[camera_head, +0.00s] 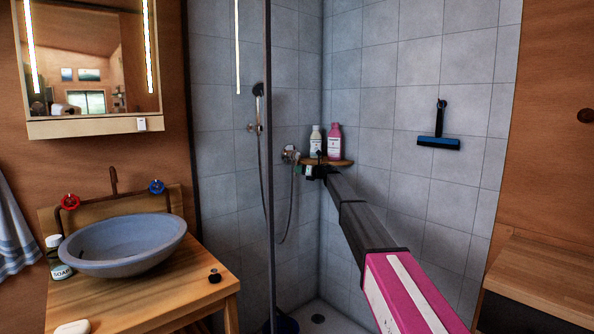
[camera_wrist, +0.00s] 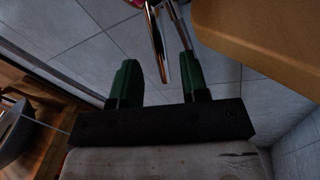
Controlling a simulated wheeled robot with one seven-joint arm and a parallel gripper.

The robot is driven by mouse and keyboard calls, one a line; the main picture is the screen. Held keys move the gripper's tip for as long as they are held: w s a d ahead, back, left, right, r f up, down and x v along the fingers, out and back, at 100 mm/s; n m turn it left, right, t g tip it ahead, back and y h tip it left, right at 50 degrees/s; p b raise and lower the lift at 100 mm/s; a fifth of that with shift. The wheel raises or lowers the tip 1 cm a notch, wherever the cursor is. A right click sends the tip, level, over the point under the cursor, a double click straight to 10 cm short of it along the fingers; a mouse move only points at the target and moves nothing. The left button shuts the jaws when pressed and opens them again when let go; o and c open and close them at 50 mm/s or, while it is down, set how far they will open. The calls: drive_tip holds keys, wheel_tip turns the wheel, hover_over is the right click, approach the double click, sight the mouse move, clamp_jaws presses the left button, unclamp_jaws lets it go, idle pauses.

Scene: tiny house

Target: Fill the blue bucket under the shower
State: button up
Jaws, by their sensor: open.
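The blue bucket (camera_head: 284,325) shows only as a dark blue edge low on the shower floor at the bottom of the head view; its inside is hidden. My gripper (camera_head: 307,170) is inside the shower, just right of and below the mixer, by the corner shelf. In the wrist view its two green fingers (camera_wrist: 157,64) are apart. A slim chrome part (camera_wrist: 158,42) shows between and beyond them; I cannot tell if they touch it. No water is visible.
The wooden corner shelf (camera_head: 340,163) with a white bottle (camera_head: 315,141) and a pink bottle (camera_head: 334,140) is close to my gripper; it also shows in the wrist view (camera_wrist: 265,35). A squeegee (camera_head: 438,142) hangs right. A sink (camera_head: 122,246) stands left of the glass edge (camera_head: 268,200).

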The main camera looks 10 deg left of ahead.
drive_tip(key=v, duration=0.7)
drive_tip(key=shift+s+d, duration=0.2)
drive_tip(key=shift+d, duration=0.1)
drive_tip(key=shift+w+r, duration=0.1)
drive_tip(key=shift+r, duration=0.15)
drive_tip(key=c, duration=0.7)
drive_tip(key=w+r+m+t+h, duration=0.1)
drive_tip(key=r+m+t, duration=0.1)
drive_tip(key=r+m, duration=0.1)
drive_tip(key=w+r+m+t+h, duration=0.1)
drive_tip(key=w+r+m+t, duration=0.1)
drive_tip(key=r+m+t, duration=0.1)
drive_tip(key=w+r+m+t+h, duration=0.1)
drive_tip(key=r+m+t, duration=0.2)
drive_tip(key=m, duration=0.1)
drive_tip(key=shift+w+a+r+m+h, duration=0.3)
drive_tip(key=shift+w+a+r+h, duration=0.05)
drive_tip(key=shift+h, duration=0.05)
clamp_jaws()
wheel_tip(320, 180, up, 4)
drive_tip(key=w+m+t+h, duration=0.2)
drive_tip(key=m+h, duration=0.6)
drive_tip(key=m, duration=0.3)
drive_tip(key=s+a+f+m+g+h, duration=0.3)
drive_tip(key=s+a+f+m+g, duration=0.1)
drive_tip(key=s+a+m+g, duration=0.8)
drive_tip(key=w+d+f, duration=0.2)
drive_tip(key=w+f, duration=0.5)
drive_tip(key=f, duration=0.2)
drive_tip(key=shift+w, duration=0.4)
